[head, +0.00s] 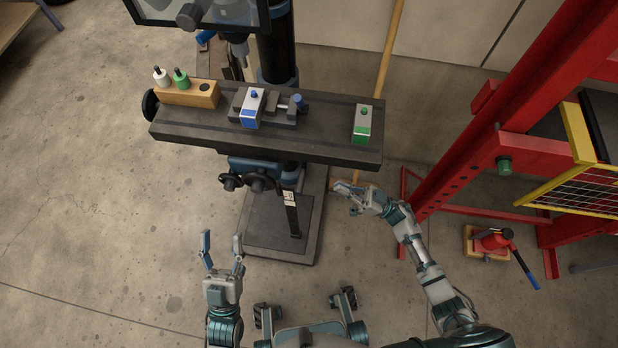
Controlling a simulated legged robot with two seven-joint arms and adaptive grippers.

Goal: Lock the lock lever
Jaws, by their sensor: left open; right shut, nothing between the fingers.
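The drill press table (320,135) spans the upper middle of the head view. Below it hangs a dark upright lever-like part (291,215) with a pale label near its top; I cannot tell for sure that this is the lock lever. Dark knobs (258,182) sit under the table to the left of it. My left gripper (222,242) is open and empty, pointing up the picture, below and left of the knobs. My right gripper (343,189) is shut and empty, to the right of the dark part and below the table's right end, apart from both.
On the table are a wooden block with white and green bottles (188,93), a vise (268,105) with a blue-marked block, and a green-marked block (362,125). A red frame (480,140) stands right, with a red jack-like tool (493,241) on the floor. The left floor is clear.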

